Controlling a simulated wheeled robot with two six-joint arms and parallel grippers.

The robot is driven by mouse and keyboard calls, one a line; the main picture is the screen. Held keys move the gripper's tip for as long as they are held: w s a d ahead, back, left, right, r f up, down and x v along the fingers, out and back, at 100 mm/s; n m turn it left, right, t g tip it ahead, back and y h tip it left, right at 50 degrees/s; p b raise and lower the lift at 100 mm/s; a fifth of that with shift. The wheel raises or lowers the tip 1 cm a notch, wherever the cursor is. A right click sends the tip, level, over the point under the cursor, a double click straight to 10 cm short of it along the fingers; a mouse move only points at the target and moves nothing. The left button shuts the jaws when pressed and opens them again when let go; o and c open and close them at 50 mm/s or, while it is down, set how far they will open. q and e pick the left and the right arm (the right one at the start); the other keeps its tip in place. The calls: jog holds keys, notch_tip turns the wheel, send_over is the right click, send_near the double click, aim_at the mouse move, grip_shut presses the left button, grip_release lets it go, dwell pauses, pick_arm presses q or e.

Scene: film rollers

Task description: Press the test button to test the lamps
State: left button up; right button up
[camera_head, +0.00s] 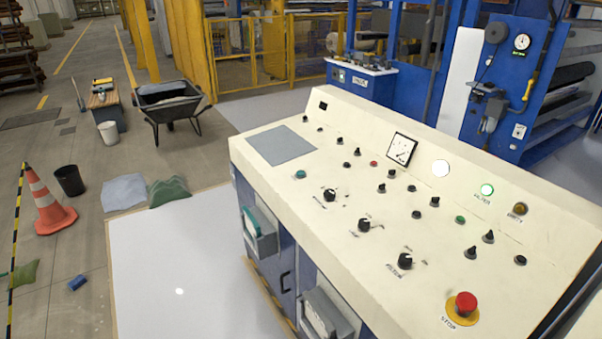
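A cream control panel (290,184) on a blue cabinet fills the right half of the view. Along its upper right are a bright white lamp (440,168), a glowing green lamp (487,189) and a dark amber lamp (520,208). Small black, teal, red and green buttons and black knobs spread across the face. A green button (460,220) sits below the lamps. A red stop button (466,303) on a yellow base is at the front right. The labels are too small to tell which button is the test button. Neither gripper is in view.
Grey boxes (262,240) hang on the cabinet's front. A pale floor area (190,270) lies before it. A traffic cone (47,205), a black bucket (70,181), sacks (124,192) and a wheelbarrow (170,105) stand at the left. Blue machinery is behind.

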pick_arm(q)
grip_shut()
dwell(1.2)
